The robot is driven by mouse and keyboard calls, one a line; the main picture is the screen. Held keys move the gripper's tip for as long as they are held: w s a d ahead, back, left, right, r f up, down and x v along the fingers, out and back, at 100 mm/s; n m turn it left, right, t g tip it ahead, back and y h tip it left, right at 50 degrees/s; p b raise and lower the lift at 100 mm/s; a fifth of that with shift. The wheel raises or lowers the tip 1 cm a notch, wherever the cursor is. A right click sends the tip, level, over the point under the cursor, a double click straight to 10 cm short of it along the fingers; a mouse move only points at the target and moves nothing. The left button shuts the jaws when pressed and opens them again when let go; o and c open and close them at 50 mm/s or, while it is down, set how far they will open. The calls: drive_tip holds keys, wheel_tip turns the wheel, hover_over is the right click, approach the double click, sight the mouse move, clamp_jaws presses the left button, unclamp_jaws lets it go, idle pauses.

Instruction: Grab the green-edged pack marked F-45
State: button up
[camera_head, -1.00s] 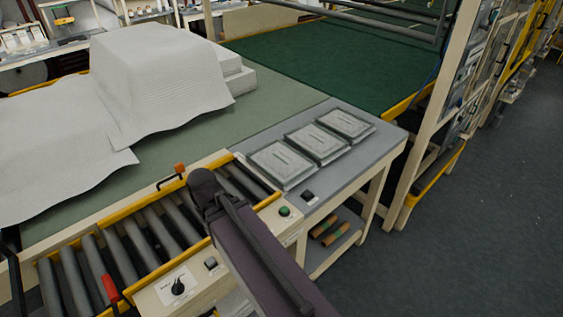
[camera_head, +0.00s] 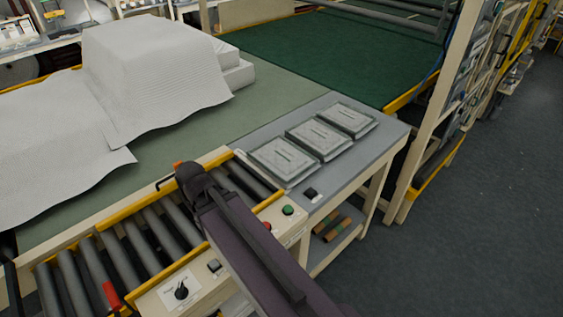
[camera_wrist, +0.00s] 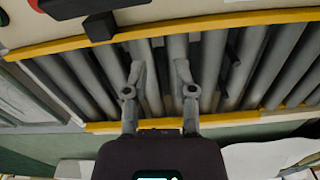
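Three flat packs lie in a row on a grey side table (camera_head: 236,146) in the head view: a near one (camera_head: 283,160), a middle one (camera_head: 319,138) and a far one (camera_head: 348,119). They look grey-white with darker, faintly greenish edges. Their markings are too small to read, so I cannot tell which is F-45. My gripper (camera_wrist: 158,72) shows in the wrist view with its two fingers apart and nothing between them. It is over the roller conveyor (camera_wrist: 225,70), away from the packs. It does not show in the head view.
White wadding (camera_head: 155,75) covers much of the pale green table (camera_head: 275,98) at left. Yellow rails edge the rollers. A control panel (camera_head: 180,292) with a knob sits at the front. A cream post (camera_head: 440,110) stands right of the packs, with open floor (camera_head: 480,230) beyond.

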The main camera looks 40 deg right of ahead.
drive_tip(key=shift+w, duration=0.15)
drive_tip(key=w+d+r+p, duration=0.1)
drive_tip(key=w+d, duration=0.4)
drive_tip(key=d, duration=0.6)
drive_tip(key=w+d+r+t+p, duration=0.1)
drive_tip(key=w+d, duration=0.5)
drive_tip(key=d, duration=0.6)
drive_tip(key=w+d+r+n+p, duration=0.1)
drive_tip(key=w+d, duration=0.4)
drive_tip(key=d, duration=0.7)
drive_tip(key=shift+w+d, duration=0.15)
drive_tip(key=shift+d, duration=0.05)
drive_tip(key=f+b, duration=0.2)
drive_tip(key=b, duration=0.1)
drive_tip(key=f+b, duration=0.2)
drive_tip(key=f, duration=0.1)
drive_tip(key=w+f+b, duration=0.1)
drive_tip(key=f+b, duration=0.2)
drive_tip(key=shift+a+f+b, duration=0.1)
drive_tip(key=shift+f+b, duration=0.15)
drive_tip(key=shift+b, duration=0.05)
drive_tip(key=shift+f, duration=0.1)
